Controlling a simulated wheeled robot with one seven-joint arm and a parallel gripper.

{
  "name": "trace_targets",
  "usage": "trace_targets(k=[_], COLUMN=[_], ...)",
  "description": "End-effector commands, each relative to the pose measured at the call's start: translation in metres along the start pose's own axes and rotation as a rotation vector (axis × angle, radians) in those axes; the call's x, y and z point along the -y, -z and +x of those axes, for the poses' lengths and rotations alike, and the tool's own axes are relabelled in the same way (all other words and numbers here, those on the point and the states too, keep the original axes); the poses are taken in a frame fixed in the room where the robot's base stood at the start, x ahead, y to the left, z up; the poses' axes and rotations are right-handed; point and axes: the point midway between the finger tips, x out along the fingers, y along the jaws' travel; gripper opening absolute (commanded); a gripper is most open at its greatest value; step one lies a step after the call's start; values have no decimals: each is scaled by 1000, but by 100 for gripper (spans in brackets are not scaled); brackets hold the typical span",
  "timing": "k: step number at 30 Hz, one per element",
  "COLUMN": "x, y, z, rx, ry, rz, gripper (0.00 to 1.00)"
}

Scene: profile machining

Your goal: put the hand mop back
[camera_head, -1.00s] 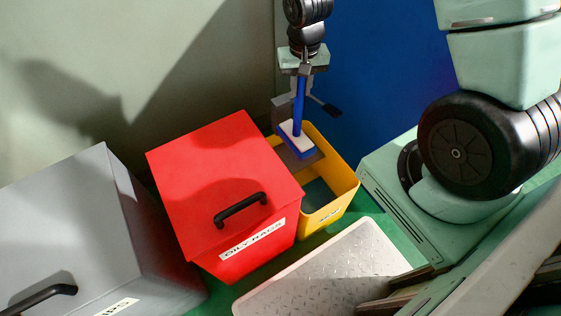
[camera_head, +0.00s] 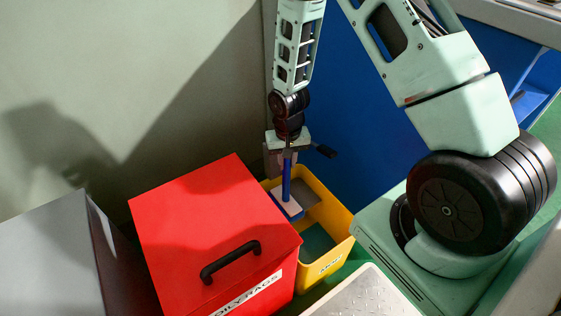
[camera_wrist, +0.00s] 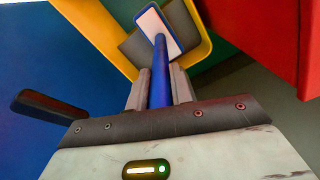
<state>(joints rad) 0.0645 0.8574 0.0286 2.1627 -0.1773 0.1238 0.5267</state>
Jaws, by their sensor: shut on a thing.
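The hand mop (camera_head: 287,183) has a blue handle and a flat blue head with a white pad. My gripper (camera_head: 287,157) is shut on its handle, and the mop hangs with its head down. In the head view the mop head is at the mouth of the yellow bucket (camera_head: 338,226), near its back left side. In the wrist view the mop (camera_wrist: 160,75) runs from between the fingers (camera_wrist: 158,88) toward the yellow bucket (camera_wrist: 107,38). Whether the head touches the bucket, I cannot tell.
A red lidded oily rags bin (camera_head: 190,215) stands close against the bucket's left side. A grey bin (camera_head: 45,255) is farther left. A blue panel (camera_head: 350,110) rises behind the bucket. A metal tread plate (camera_head: 365,297) lies in front.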

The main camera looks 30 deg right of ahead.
Motion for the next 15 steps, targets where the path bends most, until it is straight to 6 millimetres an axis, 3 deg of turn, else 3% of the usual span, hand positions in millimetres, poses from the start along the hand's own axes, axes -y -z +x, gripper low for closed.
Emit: trace_targets(k=[4,7,15], x=[16,16,16], y=[21,20,20], z=[2,12,12], rx=[-4,0,-1], ry=[2,0,1], rz=[-1,-1,0], gripper=[0,0,0])
